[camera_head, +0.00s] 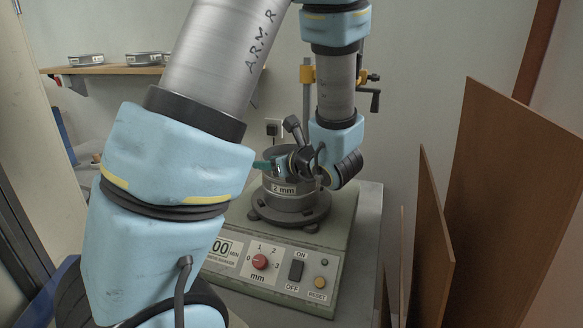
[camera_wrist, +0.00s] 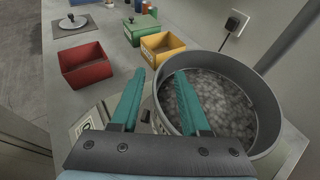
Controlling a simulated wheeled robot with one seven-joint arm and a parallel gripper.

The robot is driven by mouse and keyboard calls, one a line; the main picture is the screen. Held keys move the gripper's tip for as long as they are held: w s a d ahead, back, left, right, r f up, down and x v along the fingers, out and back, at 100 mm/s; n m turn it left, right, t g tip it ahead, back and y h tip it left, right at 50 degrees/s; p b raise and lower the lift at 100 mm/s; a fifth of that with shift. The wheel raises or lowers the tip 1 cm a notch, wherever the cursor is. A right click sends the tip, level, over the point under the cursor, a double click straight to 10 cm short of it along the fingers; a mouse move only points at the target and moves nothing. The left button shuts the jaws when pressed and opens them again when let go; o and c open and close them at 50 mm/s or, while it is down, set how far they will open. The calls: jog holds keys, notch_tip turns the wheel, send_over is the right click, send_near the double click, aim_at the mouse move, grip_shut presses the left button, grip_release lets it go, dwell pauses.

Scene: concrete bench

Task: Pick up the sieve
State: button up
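The sieve (camera_head: 290,201) is a round grey metal pan labelled 2 mm. It sits upright on the dark round plate of the shaker machine (camera_head: 335,232). In the wrist view the sieve (camera_wrist: 268,92) fills the right side and holds many grey stones. My gripper (camera_wrist: 159,72) has two teal fingers, spread apart with nothing between them except the view of the near-left rim. The left finger is outside the rim; the right finger is over the inside. I cannot tell whether they touch the wall. In the head view my gripper (camera_head: 270,162) is at the sieve's top, partly hidden by my wrist.
Red (camera_wrist: 86,66), yellow (camera_wrist: 163,48) and green (camera_wrist: 141,29) bins stand on the bench beyond the fingers, with a grey plate (camera_wrist: 76,28) behind. More round pans (camera_head: 86,60) rest on a wall shelf (camera_head: 110,70). Brown boards (camera_head: 505,190) lean at the right.

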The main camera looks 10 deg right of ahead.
grip_shut()
dwell(1.3)
